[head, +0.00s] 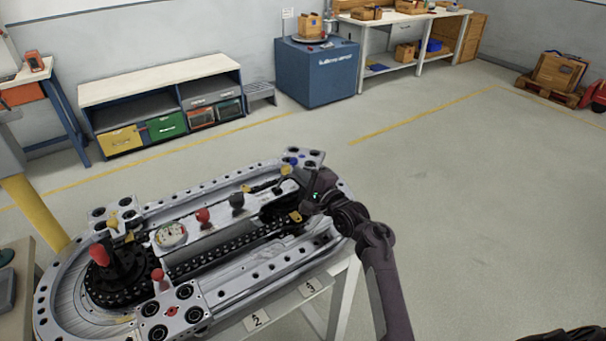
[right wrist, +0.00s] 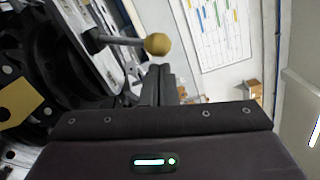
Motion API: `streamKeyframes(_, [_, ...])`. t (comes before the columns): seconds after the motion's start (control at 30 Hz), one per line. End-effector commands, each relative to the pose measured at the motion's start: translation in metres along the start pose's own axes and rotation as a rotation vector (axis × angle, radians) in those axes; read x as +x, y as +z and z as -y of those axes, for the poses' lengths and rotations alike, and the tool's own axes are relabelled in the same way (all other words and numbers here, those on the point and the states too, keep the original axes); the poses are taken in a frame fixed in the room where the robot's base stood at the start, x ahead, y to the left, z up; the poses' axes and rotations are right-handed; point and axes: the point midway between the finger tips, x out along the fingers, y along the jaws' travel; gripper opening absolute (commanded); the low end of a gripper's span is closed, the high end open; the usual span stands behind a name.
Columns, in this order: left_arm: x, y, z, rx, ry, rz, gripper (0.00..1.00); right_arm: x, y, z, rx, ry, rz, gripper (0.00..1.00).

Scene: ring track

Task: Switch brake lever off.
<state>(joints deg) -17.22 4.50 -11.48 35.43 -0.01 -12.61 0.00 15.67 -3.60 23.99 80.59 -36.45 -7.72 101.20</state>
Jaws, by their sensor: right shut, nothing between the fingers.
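A ring track (head: 222,263) with grey metal rails and a dark chain stands on a table in the head view. A lever with a yellow ball knob (head: 286,170) rises at its far right end. In the right wrist view, the same-looking knob (right wrist: 158,44) sits on a grey rod. No label shows which lever is the brake lever. My right gripper (head: 298,178) is beside the yellow-knobbed lever. Its fingers (right wrist: 160,84) are shut and empty, close to the knob in the picture; I cannot tell whether they touch it.
On the track are a red knob (head: 203,215), a black knob (head: 237,200), a round gauge (head: 171,235) and a larger red-topped lever (head: 99,255). A blue cabinet (head: 318,78) and a shelf unit (head: 160,80) stand behind. The floor (head: 470,200) at right is clear.

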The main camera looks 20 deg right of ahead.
Motion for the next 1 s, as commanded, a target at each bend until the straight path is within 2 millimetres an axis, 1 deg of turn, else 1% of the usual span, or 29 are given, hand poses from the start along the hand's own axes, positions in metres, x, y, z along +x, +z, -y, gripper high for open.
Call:
streamKeyframes(0.17, [-0.001,0.0,0.0,0.0,0.0,0.0,0.36,0.0,0.001,0.001,-0.007,0.0,0.0,0.0])
streamKeyframes(0.77, [-0.011,-0.002,0.001,0.0,-0.001,-0.001,0.36,0.001,0.008,0.005,-0.113,0.005,0.001,0.0])
streamKeyframes(1.0, [-0.021,-0.003,0.002,0.0,-0.002,-0.002,0.36,0.001,0.016,0.01,-0.22,0.012,0.003,0.0])
